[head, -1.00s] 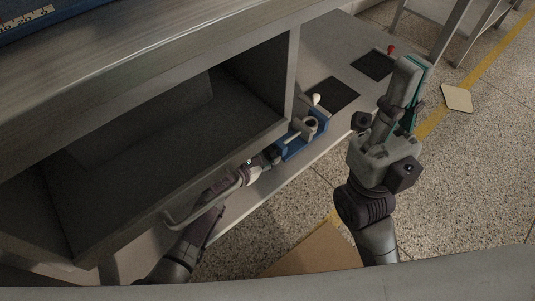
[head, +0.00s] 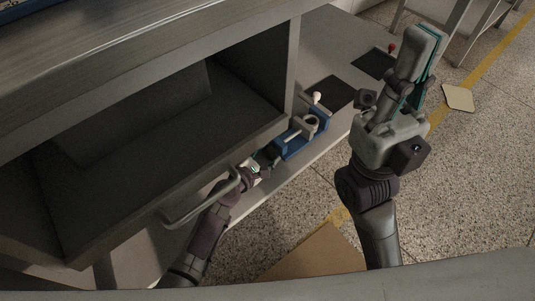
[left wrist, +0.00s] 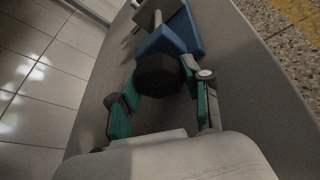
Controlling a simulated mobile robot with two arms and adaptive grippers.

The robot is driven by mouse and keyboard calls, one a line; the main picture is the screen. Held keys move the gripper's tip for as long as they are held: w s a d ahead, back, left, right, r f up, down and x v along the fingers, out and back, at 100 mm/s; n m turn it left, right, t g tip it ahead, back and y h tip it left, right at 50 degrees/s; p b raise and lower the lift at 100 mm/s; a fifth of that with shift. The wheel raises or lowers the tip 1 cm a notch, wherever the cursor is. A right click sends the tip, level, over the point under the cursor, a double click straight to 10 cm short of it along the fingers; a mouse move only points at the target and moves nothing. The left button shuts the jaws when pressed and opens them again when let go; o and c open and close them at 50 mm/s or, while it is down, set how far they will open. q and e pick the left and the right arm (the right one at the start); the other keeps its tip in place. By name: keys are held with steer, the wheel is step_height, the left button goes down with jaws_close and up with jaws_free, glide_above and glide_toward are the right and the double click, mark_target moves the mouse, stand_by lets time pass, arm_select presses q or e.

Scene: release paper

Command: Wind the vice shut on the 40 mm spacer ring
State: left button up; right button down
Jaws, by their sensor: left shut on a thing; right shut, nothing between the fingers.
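The blue vice (head: 293,146) stands on the low grey shelf, right of the open cabinet. A grey ring (head: 312,122), likely the spacer ring, sits at its jaws. Any gap between ring and jaws is too small to tell. My left gripper (head: 262,160) is at the vice's near end. The left wrist view shows its teal fingers (left wrist: 160,95) shut on a dark faceted knob (left wrist: 158,75) at the end of the blue vice (left wrist: 168,38). My right gripper (head: 424,45) is shut and empty, raised above the floor to the right.
A grey bar handle (head: 205,207) on the cabinet is close to my left forearm. Two dark mats (head: 338,93) lie beyond the vice, with a white-topped piece (head: 316,97) and a red knob (head: 391,48) near them.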

arm_select(q)
steer(key=o, duration=1.2)
steer(key=shift+c, duration=0.2)
steer(key=v, duration=1.2)
steer(key=shift+s, duration=0.1)
